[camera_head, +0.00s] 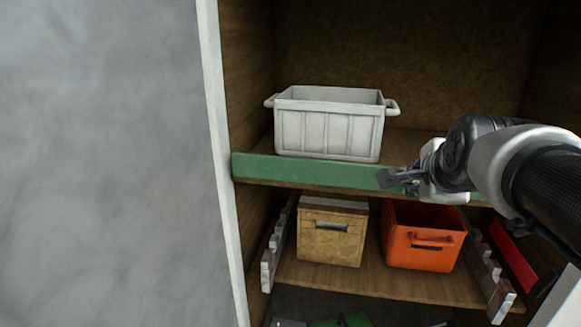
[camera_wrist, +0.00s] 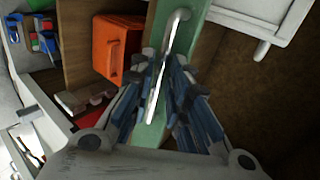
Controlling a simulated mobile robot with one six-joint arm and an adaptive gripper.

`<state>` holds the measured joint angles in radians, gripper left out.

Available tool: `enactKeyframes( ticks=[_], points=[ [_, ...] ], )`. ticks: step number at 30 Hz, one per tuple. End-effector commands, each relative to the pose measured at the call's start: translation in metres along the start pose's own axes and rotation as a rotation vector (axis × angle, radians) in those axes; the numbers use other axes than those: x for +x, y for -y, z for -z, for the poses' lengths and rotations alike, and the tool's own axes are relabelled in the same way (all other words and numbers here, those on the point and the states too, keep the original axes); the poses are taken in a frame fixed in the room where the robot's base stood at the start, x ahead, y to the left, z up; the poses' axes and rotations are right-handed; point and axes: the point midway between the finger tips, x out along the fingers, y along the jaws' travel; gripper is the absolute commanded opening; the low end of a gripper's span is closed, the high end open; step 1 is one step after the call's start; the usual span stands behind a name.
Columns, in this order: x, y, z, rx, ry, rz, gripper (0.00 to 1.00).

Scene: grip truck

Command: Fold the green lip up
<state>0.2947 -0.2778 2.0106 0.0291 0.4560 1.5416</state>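The green lip (camera_head: 300,172) runs along the front edge of the upper shelf. In the head view its broad green face shows in front of the white crate; its exact tilt is hard to judge. In the wrist view the lip (camera_wrist: 150,125) runs as a green strip between and beyond the fingers. A curved pale metal handle (camera_wrist: 178,22) lies over it, its shaft between my fingers. My gripper (camera_head: 392,179) is at the right part of the lip. In the wrist view its fingers (camera_wrist: 163,62) stand close on either side of the handle; whether they clamp it is unclear.
A white crate (camera_head: 328,130) sits on the upper shelf just behind the lip. Below are a wooden box (camera_head: 330,245) and an orange bin (camera_head: 425,255) on the lower shelf (camera_head: 375,288). A pale wall edge (camera_head: 215,110) borders the compartment at left.

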Motion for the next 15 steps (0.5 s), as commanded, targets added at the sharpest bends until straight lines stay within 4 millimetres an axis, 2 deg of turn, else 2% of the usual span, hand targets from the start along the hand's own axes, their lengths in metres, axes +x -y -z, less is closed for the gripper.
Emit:
enactKeyframes(
  ticks=[10,15],
  points=[
    [-0.004,0.002,0.000,0.000,0.000,0.005,0.18],
    [-0.027,0.003,0.000,0.000,0.000,0.009,0.18]
  ],
)
